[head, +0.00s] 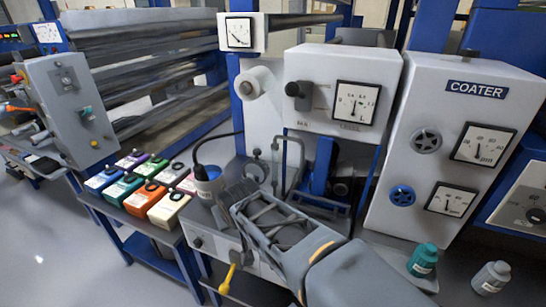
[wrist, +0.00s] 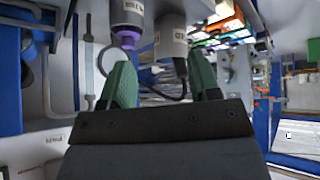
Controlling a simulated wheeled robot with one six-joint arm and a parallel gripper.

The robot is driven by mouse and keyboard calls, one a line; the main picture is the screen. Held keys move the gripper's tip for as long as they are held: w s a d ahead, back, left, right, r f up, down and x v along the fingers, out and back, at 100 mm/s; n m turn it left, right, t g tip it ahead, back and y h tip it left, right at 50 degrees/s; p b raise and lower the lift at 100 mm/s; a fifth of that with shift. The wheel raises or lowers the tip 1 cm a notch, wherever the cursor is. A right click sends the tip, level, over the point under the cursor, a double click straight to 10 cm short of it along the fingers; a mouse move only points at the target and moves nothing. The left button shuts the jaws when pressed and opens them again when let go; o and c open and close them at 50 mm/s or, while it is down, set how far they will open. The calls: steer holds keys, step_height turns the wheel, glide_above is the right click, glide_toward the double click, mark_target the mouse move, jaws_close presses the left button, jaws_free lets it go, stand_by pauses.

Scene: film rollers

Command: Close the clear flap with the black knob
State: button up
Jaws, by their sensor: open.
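A black knob (head: 293,89) sticks out on the left of the white gauge box in the head view. I cannot make out a clear flap for certain; a pale panel (head: 262,125) stands below and left of this box, behind the white roll. My gripper (head: 232,196) is low in front of the panel, beside a grey pot (head: 208,181). In the wrist view my gripper (wrist: 160,76) shows two green fingers spread apart with nothing between them. Its contact with things around it cannot be told. The knob is not clear in the wrist view.
Coloured boxes (head: 156,188) stand on a side bench at left. The coater cabinet (head: 440,140) with dials is at right, with a teal bottle (head: 422,260) and a grey bottle (head: 490,278) below it. A yellow-handled lever (head: 228,279) sticks out in front.

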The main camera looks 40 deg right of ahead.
steer(key=w+d+f+m+t+h+b, duration=0.1)
steer(key=w+d+m+t+h+b, duration=0.2)
steer(key=d, duration=0.6)
steer(key=n+t+b, duration=0.1)
steer(key=t+b, duration=0.6)
glide_toward(258, 154)
steer(key=shift+n, duration=0.3)
steer(key=x, duration=1.1)
steer(key=shift+w+d, duration=0.15)
steer(key=shift+w, duration=0.05)
jaws_close()
